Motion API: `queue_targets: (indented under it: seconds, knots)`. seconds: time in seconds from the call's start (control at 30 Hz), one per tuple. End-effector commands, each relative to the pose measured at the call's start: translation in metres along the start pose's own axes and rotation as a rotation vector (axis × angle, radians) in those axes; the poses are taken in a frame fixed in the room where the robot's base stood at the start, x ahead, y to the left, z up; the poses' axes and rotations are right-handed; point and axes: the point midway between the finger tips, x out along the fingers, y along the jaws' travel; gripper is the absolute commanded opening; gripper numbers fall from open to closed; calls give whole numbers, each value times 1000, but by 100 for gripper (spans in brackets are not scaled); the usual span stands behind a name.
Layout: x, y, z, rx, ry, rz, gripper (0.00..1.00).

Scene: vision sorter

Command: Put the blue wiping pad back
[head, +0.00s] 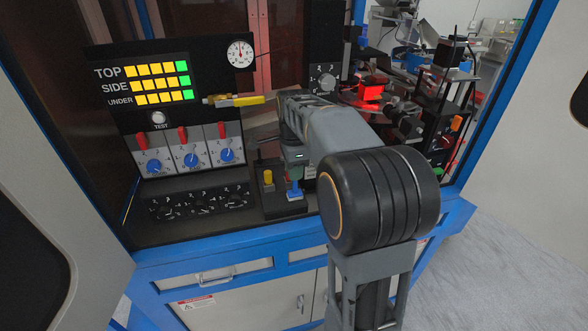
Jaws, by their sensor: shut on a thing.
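The blue wiping pad (294,194) is small and blue, at the front middle of the machine's black deck. My gripper (295,178) points down from the end of my arm and is shut on the pad's upper part. My arm hides part of the grip. The pad is at the right part of a black holder (283,210), near the deck's front edge. I cannot tell whether it rests in the holder or hangs just above it. A yellow-topped tool (268,177) stands in the holder just left of the pad.
Black dials (203,202) and a panel with red levers and blue knobs (190,159) lie left. A yellow nozzle-like part (236,100) sticks out behind. A red-lit block (370,92) and camera-like parts (403,122) stand right. The blue frame (230,247) borders the front.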

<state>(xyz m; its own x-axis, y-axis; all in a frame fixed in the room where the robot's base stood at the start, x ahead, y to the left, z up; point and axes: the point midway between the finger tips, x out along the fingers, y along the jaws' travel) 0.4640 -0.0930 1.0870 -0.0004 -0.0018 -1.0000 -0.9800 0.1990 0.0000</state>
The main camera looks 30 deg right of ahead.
Motion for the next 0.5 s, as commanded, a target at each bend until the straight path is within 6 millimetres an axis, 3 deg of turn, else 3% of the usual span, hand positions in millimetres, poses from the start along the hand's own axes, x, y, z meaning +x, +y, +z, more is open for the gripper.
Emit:
queue_targets:
  seconds: [0.1, 0.13, 0.3, 0.37, 0.5]
  knots:
    - [4, 0, 0, 0, 0, 0, 0]
    - [3, 0, 0, 0, 0, 0, 24]
    - [2, 0, 0, 0, 0, 0, 40]
    - [2, 0, 0, 0, 0, 0, 46]
    - [2, 0, 0, 0, 0, 0, 46]
